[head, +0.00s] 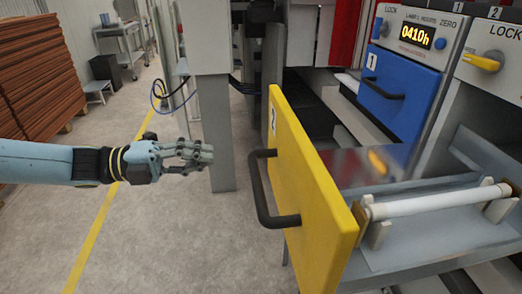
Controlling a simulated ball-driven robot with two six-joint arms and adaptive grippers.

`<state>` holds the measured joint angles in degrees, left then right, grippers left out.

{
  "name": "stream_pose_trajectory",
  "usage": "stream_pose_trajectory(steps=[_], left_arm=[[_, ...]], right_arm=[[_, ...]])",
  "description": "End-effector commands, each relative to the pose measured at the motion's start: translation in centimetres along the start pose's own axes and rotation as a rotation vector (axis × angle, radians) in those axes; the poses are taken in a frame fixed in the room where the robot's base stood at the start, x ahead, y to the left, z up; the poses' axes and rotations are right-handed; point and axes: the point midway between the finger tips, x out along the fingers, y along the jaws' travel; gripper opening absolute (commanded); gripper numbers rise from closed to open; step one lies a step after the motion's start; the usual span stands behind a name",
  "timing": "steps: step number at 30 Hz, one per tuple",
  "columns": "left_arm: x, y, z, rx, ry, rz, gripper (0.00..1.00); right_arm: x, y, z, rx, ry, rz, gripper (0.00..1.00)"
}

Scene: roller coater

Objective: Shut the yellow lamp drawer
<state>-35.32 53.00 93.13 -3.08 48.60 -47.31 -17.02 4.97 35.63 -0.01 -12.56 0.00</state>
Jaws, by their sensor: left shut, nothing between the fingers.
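The yellow lamp drawer (310,185) stands pulled out toward me at the middle right of the head view. Its front is a yellow panel with a black bar handle (264,200) and a number 2 label near its left top edge. Behind the panel, its grey tray (410,247) shows, with a white tube lying across it. My left gripper (210,154) is shut and empty, to the left of the handle, with a gap between them. My right gripper is not in view.
A blue drawer front (393,88) marked 1 is at the upper right. Above it are a panel reading 0410h (417,36) and lock knobs. A grey post (213,100) stands behind my left gripper. Brown stacked boards (40,70) are at far left. The floor between is clear.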

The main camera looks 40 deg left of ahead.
Motion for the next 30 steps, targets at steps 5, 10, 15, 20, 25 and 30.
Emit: stream_pose_trajectory(steps=[5, 10, 15, 20, 25, 30], left_arm=[[4.0, 0.1, 0.0, 0.002, -0.001, -0.008, 0.00], [7.5, -0.1, 0.1, 0.002, -0.003, -0.008, 0.00], [9.9, -0.2, 0.1, -0.001, -0.004, -0.005, 0.00], [10.9, -0.1, 0.1, 0.001, -0.002, -0.002, 0.00], [11.1, 0.0, 0.1, -0.001, -0.002, 0.000, 0.00], [11.1, 0.0, 0.1, -0.001, -0.002, 0.000, 0.00]], right_arm=[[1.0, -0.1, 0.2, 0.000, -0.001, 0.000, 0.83], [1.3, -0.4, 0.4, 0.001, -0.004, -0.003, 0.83], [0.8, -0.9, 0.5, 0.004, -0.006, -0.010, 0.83], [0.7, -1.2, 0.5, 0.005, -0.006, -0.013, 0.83], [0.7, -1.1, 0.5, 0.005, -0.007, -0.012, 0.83], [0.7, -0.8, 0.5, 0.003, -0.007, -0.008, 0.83]])
